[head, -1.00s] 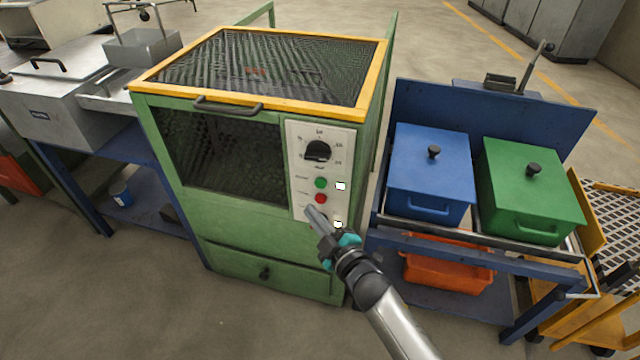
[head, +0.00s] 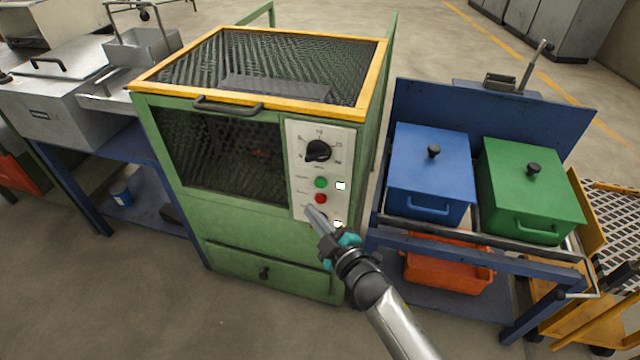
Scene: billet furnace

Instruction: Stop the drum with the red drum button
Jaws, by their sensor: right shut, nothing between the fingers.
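The red drum button (head: 320,198) sits on the pale control panel (head: 302,165) at the front right of the green machine (head: 234,235). The green button (head: 320,182) is just above it, and a black dial (head: 318,151) is higher up. The drum shows dimly behind the mesh window (head: 225,158). My right gripper (head: 311,209) is shut and empty, its tip just below and slightly left of the red button in the picture. I cannot tell whether it touches the panel. My left gripper is not in view.
A blue lidded box (head: 430,170) and a green lidded box (head: 530,185) stand on a blue stand to the right, an orange bin (head: 448,268) below. A steel unit (head: 70,105) on a blue table is at left. The floor in front is clear.

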